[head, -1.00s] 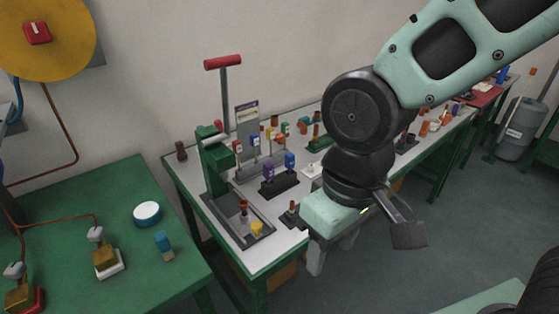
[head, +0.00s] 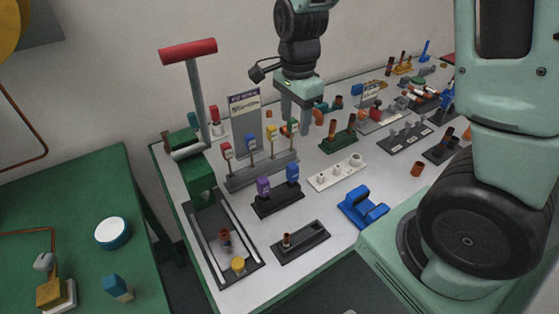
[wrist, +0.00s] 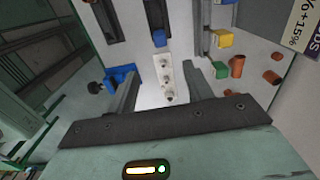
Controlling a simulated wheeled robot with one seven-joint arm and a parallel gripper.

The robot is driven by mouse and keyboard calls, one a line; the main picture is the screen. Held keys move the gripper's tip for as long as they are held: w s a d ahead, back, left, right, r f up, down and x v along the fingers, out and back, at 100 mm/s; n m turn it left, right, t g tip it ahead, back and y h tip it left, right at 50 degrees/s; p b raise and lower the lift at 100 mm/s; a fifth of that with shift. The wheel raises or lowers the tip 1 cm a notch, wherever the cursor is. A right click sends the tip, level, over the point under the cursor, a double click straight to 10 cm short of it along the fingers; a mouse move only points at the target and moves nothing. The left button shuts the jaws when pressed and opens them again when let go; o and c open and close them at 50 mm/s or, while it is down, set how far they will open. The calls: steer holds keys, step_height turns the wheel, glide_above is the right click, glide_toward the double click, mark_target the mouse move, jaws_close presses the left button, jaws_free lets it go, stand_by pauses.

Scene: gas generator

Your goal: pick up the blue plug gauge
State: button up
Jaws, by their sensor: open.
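A blue block-topped piece (head: 292,172) stands beside a purple one (head: 264,187) on a small black holder (head: 278,202); it also shows at the top of the wrist view (wrist: 158,38). Another blue-topped piece (head: 250,141) stands on the grey rack (head: 262,172) among red, yellow and green ones. I cannot tell for sure which is the blue plug gauge. My gripper (head: 294,127) is open and empty, pointing down behind and right of both. In the wrist view its fingers (wrist: 160,82) are apart, with a white tray of knobs (wrist: 164,72) beyond them.
A tall red-handled press (head: 197,100) stands at the left. A sign (head: 245,118) rises behind the rack. A blue clamp-like object (head: 362,207) and a black tray (head: 300,242) lie near the front edge. More parts crowd the table's right half.

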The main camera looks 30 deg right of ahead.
mark_target(292, 166)
steer(key=f, duration=0.6)
steer(key=f+p, duration=0.1)
steer(key=f, duration=0.5)
steer(key=shift+w+d, duration=0.15)
steer(key=shift+w, duration=0.05)
steer(key=shift+s+a+f+p, duration=0.1)
steer(key=shift+f+p, duration=0.3)
steer(key=shift+f, duration=1)
steer(key=shift+s+a+f+p, duration=0.1)
steer(key=shift+f+p, duration=0.25)
steer(key=shift+f, duration=1)
steer(key=c, duration=0.9)
